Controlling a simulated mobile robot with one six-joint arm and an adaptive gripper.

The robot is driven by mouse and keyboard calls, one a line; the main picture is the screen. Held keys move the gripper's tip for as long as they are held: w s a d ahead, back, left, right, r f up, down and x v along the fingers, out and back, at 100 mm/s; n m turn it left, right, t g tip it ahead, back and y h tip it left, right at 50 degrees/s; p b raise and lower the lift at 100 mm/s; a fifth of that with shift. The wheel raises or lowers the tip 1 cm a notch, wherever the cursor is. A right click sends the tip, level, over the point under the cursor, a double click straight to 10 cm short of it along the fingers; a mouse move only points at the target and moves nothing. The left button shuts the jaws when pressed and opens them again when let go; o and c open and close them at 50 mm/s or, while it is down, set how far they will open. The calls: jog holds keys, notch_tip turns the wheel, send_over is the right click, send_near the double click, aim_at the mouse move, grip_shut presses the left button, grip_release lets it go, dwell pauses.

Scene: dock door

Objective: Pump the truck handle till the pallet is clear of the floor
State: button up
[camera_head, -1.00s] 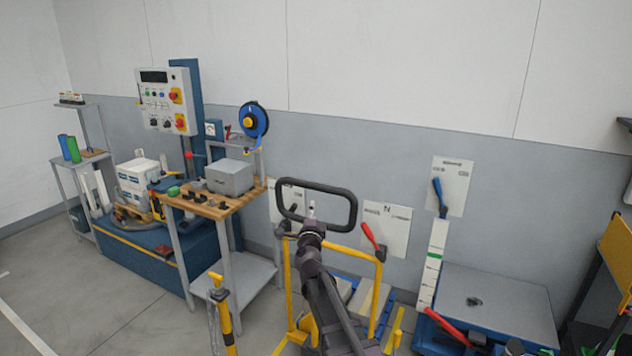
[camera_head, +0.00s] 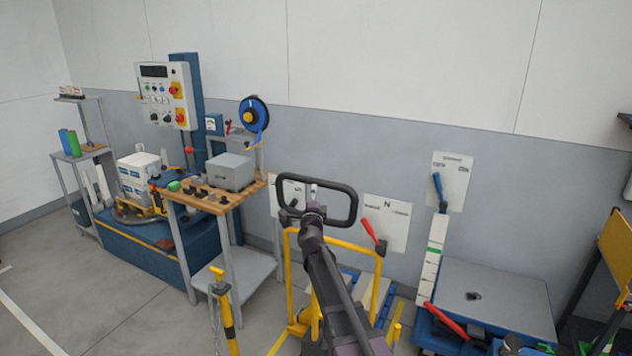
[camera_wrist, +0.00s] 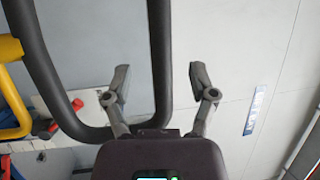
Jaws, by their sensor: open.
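The truck handle is a black rounded loop (camera_head: 354,203) in the middle of the head view; it also shows large in the wrist view (camera_wrist: 161,45). Blue and pale pieces, perhaps the pallet, lie low behind the yellow frame (camera_head: 292,285), partly hidden by my arm; floor clearance cannot be told.
A wooden-topped bench (camera_head: 207,206) with a grey box stands left of the handle. A yellow post (camera_head: 224,305) stands at the front. A blue platform with a grey top (camera_head: 505,295) is at the right. A red lever (camera_head: 369,230) sits on the wall plate behind.

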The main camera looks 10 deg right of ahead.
aim_at(316, 181)
jog(key=p+x, duration=0.1)
jog(key=x, duration=0.7)
jog(key=shift+s, duration=0.1)
grip_shut()
